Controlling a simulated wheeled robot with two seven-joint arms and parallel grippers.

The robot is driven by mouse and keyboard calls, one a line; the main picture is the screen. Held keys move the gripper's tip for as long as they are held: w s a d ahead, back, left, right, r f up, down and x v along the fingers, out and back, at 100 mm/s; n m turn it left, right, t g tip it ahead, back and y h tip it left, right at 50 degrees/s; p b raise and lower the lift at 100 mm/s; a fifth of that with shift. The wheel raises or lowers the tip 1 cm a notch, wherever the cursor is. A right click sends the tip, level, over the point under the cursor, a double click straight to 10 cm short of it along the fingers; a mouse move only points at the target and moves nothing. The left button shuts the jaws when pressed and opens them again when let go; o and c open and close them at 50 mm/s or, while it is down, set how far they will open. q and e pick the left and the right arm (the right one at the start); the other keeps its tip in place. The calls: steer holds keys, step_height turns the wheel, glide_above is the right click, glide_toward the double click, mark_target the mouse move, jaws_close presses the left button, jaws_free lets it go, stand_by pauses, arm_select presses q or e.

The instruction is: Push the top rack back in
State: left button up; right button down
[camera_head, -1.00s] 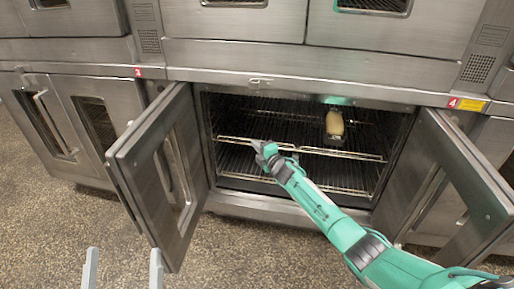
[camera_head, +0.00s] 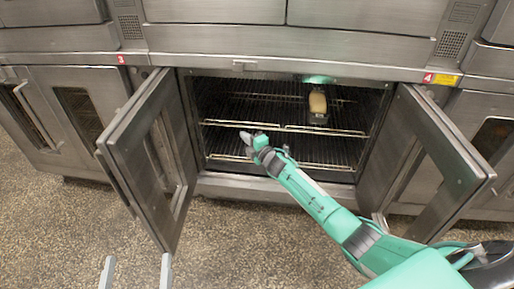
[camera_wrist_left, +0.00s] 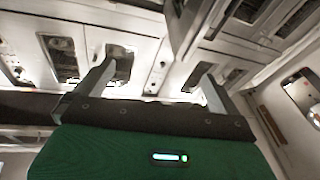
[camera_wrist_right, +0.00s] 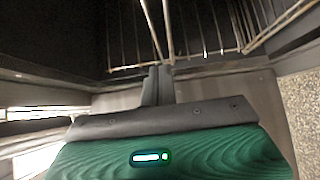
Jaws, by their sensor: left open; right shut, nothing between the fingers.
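The top rack (camera_head: 228,123) is a wire shelf inside the open oven; its front rail runs across the opening. A loaf-like tan item in a dark pan (camera_head: 317,103) sits on it, right of centre. My right gripper (camera_head: 247,138) is shut and empty at the rack's front, left of its middle. In the right wrist view its closed fingertips (camera_wrist_right: 158,70) are at a wire rail (camera_wrist_right: 190,63); I cannot tell whether they touch. My left gripper (camera_head: 136,268) is open and empty, low at left over the floor; its fingers also show in the left wrist view (camera_wrist_left: 155,75).
The left oven door (camera_head: 140,130) and right oven door (camera_head: 455,160) stand open on both sides of the cavity. A lower wire rack (camera_head: 325,165) lies beneath the top one. Closed ovens (camera_head: 55,95) flank it. The speckled floor (camera_head: 230,235) in front is clear.

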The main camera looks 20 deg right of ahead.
arm_select(q)
steer(key=s+d+f+g+p, duration=0.1)
steer(key=s+f+g, duration=0.2)
steer(key=f, duration=0.4)
steer(key=shift+s+d+f+g, duration=0.2)
steer(key=shift+d+f+g, duration=0.15)
steer(key=shift+g, duration=0.55)
arm_select(e)
steer(key=v, duration=0.7)
steer(key=shift+s+a, duration=0.2)
steer(key=shift+s, duration=0.15)
